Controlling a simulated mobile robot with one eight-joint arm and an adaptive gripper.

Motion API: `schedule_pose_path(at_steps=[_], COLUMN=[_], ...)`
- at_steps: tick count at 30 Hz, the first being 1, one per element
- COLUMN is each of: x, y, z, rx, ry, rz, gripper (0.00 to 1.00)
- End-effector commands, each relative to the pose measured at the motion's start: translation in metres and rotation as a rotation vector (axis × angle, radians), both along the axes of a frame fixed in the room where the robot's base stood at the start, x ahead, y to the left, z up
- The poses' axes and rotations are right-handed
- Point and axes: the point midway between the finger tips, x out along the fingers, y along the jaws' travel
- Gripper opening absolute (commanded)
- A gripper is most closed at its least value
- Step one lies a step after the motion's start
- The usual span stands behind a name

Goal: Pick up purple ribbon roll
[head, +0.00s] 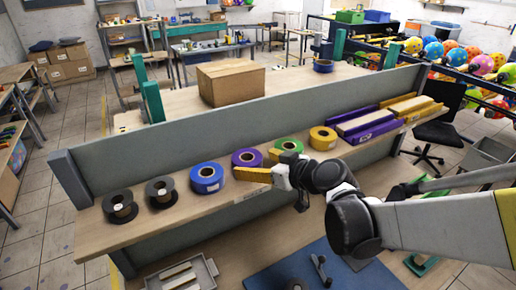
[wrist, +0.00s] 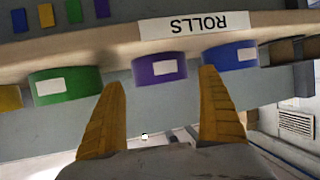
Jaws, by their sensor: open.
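The purple ribbon roll (head: 238,159) stands on the long wooden shelf, between a blue roll (head: 206,184) and a green roll (head: 289,145). My gripper (head: 240,173) is open and empty, with its yellow fingers just in front of the purple roll. In the wrist view, which is upside down, the purple roll (wrist: 157,68) with its white label shows between the tips of my open gripper (wrist: 160,78). The fingers do not appear to close on it. The blue roll (wrist: 234,57) is close behind the right fingertip, and the green roll (wrist: 65,84) is to the left.
Two black spools (head: 120,208) stand left on the shelf (head: 230,196), and a yellow roll (head: 323,138) stands to the right. A grey panel (head: 150,143) rises behind. A cardboard box (head: 231,82) sits beyond it. A grey tray (head: 205,268) and blue mat (head: 325,268) lie below.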

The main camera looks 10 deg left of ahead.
Motion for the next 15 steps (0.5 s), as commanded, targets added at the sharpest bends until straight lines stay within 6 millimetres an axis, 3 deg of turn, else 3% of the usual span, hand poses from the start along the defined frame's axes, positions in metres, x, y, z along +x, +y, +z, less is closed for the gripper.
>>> schedule_pose_path(at_steps=[7, 15], x=[0.022, 0.026], y=[0.030, 0.035], z=[-0.009, -0.011], rx=[0.000, 0.000], ry=[0.000, 0.000], rz=[0.002, 0.000], gripper=[0.87, 0.87])
